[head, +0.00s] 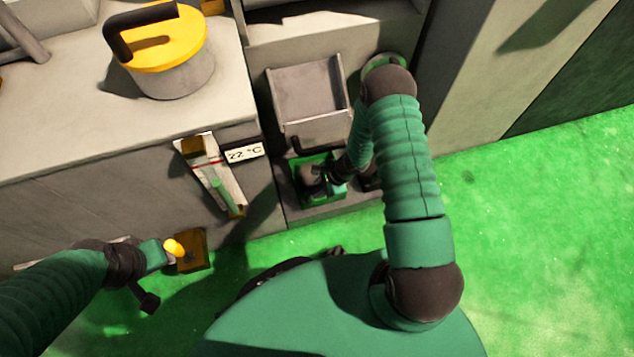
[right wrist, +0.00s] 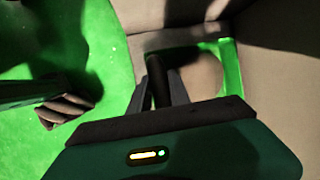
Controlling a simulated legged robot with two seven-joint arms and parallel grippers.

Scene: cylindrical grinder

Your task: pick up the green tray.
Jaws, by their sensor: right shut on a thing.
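The green tray (head: 303,199) sits low on a grey ledge in the head view, with a rounded brownish thing (head: 311,174) in it. In the right wrist view its bright green rim (right wrist: 232,68) runs beside a pale rounded thing (right wrist: 202,74). My right gripper (head: 338,176) is at the tray's right side. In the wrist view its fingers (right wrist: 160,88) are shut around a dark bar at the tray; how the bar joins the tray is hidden. My left gripper (head: 163,252) is at the lower left, by a yellow knob; its jaws do not show clearly.
A grey open bin (head: 308,92) stands just behind the tray. A grey pot with a yellow lid (head: 175,75) stands on the counter at left. A sign reading 22 °C (head: 245,152) and an ochre box (head: 194,262) are on the counter front. Green floor at right is clear.

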